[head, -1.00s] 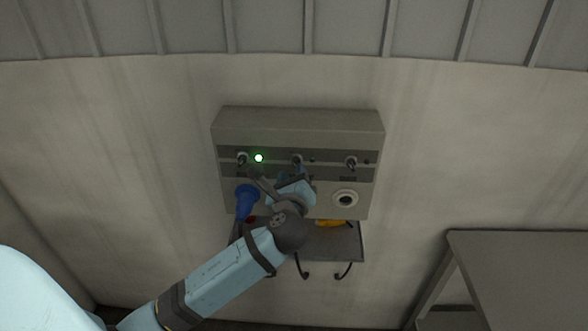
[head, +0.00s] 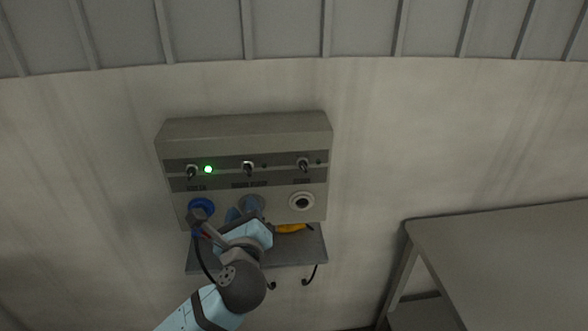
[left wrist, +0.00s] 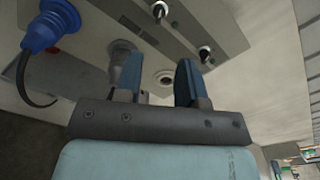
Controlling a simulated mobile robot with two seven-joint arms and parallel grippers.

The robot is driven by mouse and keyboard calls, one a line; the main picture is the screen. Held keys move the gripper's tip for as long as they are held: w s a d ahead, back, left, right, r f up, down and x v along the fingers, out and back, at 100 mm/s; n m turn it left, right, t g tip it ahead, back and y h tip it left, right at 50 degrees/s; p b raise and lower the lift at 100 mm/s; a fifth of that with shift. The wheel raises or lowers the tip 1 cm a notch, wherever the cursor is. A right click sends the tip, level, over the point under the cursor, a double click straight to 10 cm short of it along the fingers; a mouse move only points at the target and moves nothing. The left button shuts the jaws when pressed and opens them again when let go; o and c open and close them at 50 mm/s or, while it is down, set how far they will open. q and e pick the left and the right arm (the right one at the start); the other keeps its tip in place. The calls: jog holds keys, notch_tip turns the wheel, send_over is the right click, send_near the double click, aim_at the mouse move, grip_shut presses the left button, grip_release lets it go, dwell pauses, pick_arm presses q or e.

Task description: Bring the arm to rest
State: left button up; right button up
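My left gripper (head: 243,210) is in front of the lower middle of the grey control panel (head: 245,130), below the middle toggle switch (head: 248,168). In the left wrist view its two blue fingers (left wrist: 160,82) stand apart with nothing held between them. A grey fitting (left wrist: 122,58) shows behind one finger; whether they touch I cannot tell. The arm hides part of the panel's bottom. My right gripper is in neither view.
A blue plug (head: 201,206) sits at the panel's left socket, its cable hanging. The right socket (head: 302,201) is bare. A shelf (head: 312,246) below holds a yellow item (head: 291,228). A green lamp (head: 208,169) glows. A table (head: 510,250) stands right.

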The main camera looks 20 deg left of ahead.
pick_arm(q)
jog(key=d+f+n+g+h, duration=0.1)
jog(key=d+f+n+h, duration=0.3)
jog(key=f, duration=0.8)
jog(key=s+d+f+n+g+h, duration=0.1)
jog(key=s+d+f+n+h, duration=0.2)
jog(key=s+f+n, duration=0.4)
jog(key=s+d+f+n+g+h, duration=0.2)
jog(key=s+f+n+h, duration=0.3)
jog(key=f, duration=0.8)
jog(key=s+d+n, duration=0.1)
jog(key=s+n, duration=0.2)
jog(key=n, duration=0.1)
jog(key=shift+n+h, duration=0.4)
